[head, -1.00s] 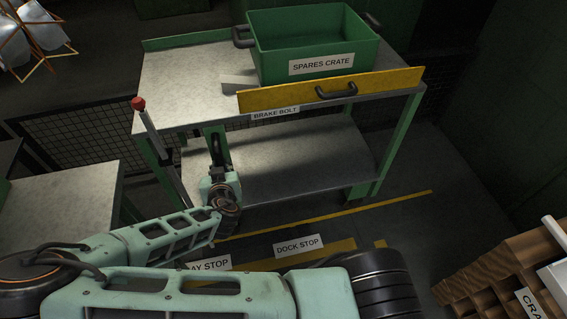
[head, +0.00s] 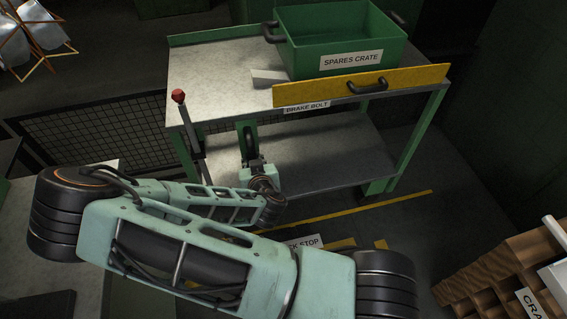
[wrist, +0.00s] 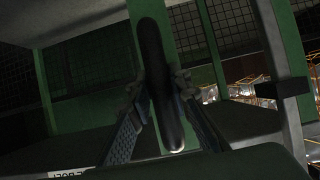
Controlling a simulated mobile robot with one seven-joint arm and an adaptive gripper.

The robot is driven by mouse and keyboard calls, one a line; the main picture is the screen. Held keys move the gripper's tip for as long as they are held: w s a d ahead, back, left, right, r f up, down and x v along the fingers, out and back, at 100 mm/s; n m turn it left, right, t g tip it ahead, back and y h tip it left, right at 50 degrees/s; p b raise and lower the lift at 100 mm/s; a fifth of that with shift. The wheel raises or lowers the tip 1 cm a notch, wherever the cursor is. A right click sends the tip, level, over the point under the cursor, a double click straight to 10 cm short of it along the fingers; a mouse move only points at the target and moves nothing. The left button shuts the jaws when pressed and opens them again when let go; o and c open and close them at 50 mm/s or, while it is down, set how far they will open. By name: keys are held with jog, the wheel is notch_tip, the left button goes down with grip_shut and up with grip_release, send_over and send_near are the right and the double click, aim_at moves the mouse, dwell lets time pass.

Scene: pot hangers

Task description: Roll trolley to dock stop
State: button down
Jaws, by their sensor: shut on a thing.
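The trolley (head: 215,85) has a grey top, a lower shelf and green legs. A dark upright handle (head: 249,140) is fixed to a green post on its near side. My gripper (head: 251,160) is shut on this handle. In the wrist view both fingers (wrist: 160,95) close around the dark handle (wrist: 151,50), with the green post behind it. The dock stop label (head: 305,242) lies on the floor below the trolley's near side, partly hidden by my arm. Yellow floor pieces (head: 341,244) show beside it. The brake bolt label (head: 307,107) is on the trolley's near edge.
A green spares crate (head: 345,52) stands on the trolley top behind a yellow board (head: 420,80). A red-knobbed lever (head: 178,97) rises at the trolley's left corner. A brown slotted rack (head: 490,280) stands at lower right. Floor right of the trolley is clear up to the wall.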

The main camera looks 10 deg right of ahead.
jog(key=d, duration=1)
dwell(0.3)
jog(key=d+p, duration=0.2)
jog(key=d, duration=1.8)
jog(key=shift+d, duration=0.25)
jog(key=c, duration=2.2)
grip_release()
jog(key=shift+d+r, duration=0.1)
jog(key=shift+d, duration=0.2)
jog(key=shift+c, duration=0.2)
jog(key=o, duration=0.7)
jog(key=shift+a, duration=0.2)
jog(key=shift+c, duration=0.2)
jog(key=s+p, duration=0.1)
jog(key=s, duration=0.8)
